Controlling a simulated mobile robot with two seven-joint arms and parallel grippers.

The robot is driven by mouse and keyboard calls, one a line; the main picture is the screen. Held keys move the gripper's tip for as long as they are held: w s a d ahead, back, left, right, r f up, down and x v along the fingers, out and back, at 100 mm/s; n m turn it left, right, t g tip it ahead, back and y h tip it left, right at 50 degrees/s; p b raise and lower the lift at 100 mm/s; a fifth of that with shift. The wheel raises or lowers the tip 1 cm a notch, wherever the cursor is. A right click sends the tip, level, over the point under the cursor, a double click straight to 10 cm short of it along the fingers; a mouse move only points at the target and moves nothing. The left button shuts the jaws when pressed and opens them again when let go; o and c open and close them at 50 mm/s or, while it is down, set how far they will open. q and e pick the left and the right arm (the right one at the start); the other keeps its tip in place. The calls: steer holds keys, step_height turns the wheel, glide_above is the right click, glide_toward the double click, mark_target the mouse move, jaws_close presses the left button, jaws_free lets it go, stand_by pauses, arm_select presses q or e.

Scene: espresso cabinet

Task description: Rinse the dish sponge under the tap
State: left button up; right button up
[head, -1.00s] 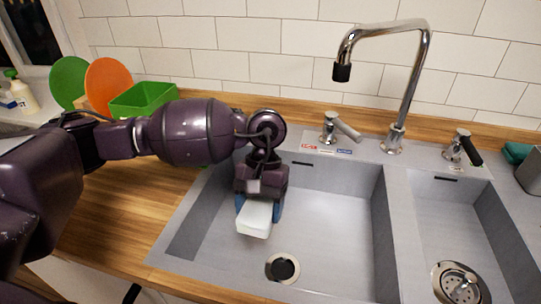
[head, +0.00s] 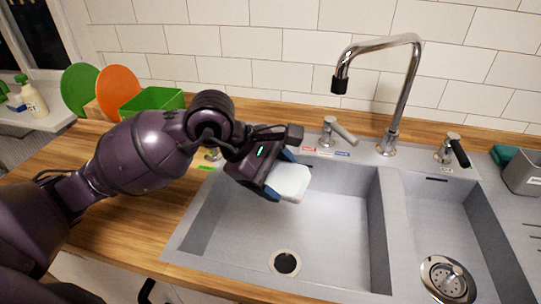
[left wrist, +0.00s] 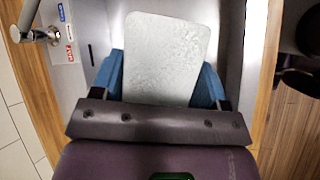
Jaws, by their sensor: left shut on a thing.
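The dish sponge (head: 291,182) is a pale, white block with rounded corners. My left gripper (head: 277,178) is shut on it and holds it tilted above the left part of the large sink basin (head: 335,235). In the left wrist view the sponge (left wrist: 168,55) sits between the two blue fingers of the gripper (left wrist: 165,80). The tap (head: 402,85) is a tall chrome spout with a black tip, up and to the right of the sponge. No water shows at its tip. My right gripper is not in view.
A lever handle (head: 337,132) stands left of the tap's base, and a black-tipped handle (head: 453,149) stands to its right. A smaller basin (head: 435,215) is on the right. A green bin (head: 147,102) and boards (head: 118,90) stand at the back left.

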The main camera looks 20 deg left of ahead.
mark_target(286, 165)
arm_select(q)
steer(key=r+n+t, duration=0.1)
steer(key=r+n, duration=0.1)
steer(key=r+t, duration=0.1)
steer(key=shift+s+a+r+n+t+y+p, duration=0.2)
steer(key=shift+a+r+n+t+y+p, duration=0.1)
steer(key=shift+a+n+y+p, duration=0.1)
steer(key=shift+w+d+f, duration=0.15)
steer(key=shift+w, duration=0.4)
steer(key=shift+w+d+f+b, duration=0.1)
steer(key=shift+w+f+b, duration=0.1)
steer(key=shift+w, duration=0.3)
steer(key=shift+w+d+f+b, duration=0.1)
steer(key=shift+w+b, duration=0.1)
steer(key=shift+w, duration=0.3)
steer(key=w+d+f+b, duration=0.2)
steer(key=w+b, duration=0.1)
steer(key=w, duration=0.7)
steer(key=shift+w+d, duration=0.15)
steer(key=shift+w, duration=0.15)
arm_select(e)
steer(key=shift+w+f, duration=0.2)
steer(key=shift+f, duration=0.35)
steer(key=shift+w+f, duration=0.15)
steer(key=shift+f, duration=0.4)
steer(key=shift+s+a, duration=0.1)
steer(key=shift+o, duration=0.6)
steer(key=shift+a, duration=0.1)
